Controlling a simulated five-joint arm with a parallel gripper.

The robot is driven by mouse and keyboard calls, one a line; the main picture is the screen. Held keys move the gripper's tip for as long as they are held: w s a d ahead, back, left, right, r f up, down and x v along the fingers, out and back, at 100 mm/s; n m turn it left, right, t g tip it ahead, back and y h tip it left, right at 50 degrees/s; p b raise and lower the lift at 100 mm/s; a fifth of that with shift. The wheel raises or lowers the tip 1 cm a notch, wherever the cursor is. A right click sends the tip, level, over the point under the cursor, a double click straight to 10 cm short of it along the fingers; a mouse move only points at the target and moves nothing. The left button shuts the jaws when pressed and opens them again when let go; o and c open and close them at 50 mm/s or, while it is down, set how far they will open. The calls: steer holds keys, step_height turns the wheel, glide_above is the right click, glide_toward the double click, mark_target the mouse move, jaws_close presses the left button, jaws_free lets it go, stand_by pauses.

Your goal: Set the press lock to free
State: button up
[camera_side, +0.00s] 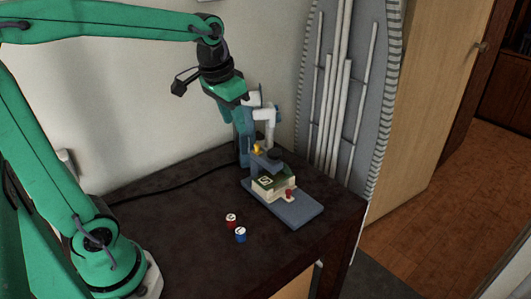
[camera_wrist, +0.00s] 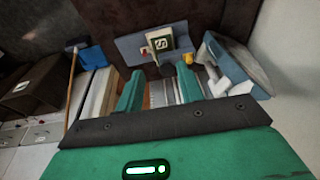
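The press (camera_side: 245,145) stands on the table, a blue-grey column with a white arm and lever at its top. It also shows at the upper right of the wrist view (camera_wrist: 235,62). A small yellow part (camera_side: 258,148) sits low on its front and shows in the wrist view (camera_wrist: 188,59); I cannot tell whether it is the lock or how it is set. A cream and green block marked S (camera_side: 270,185) sits on the blue-grey base plate (camera_side: 303,212), beside a red knob (camera_side: 289,192). My gripper (camera_wrist: 160,85) is open and empty, near the press top.
A wall is behind the press; an ironing board (camera_side: 340,100) leans at the right. The table's front left is clear.

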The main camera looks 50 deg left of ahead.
mark_target(257, 144)
steer(key=w+a+f+g, duration=0.1)
steer(key=w+a+f, duration=0.1)
steer(key=w, duration=0.1)
steer(key=w+a+f, duration=0.2)
steer(key=w, duration=0.2)
steer(key=w+a+f+g, duration=0.1)
steer(key=w+a+f, duration=0.1)
steer(key=w, duration=0.2)
steer(key=shift+w+a+g, duration=0.1)
steer(key=shift+g, duration=0.2)
steer(key=shift+w+a+f, duration=0.25)
steer(key=shift+w, duration=0.05)
steer(key=shift+f, duration=3.95)
jaws_close()
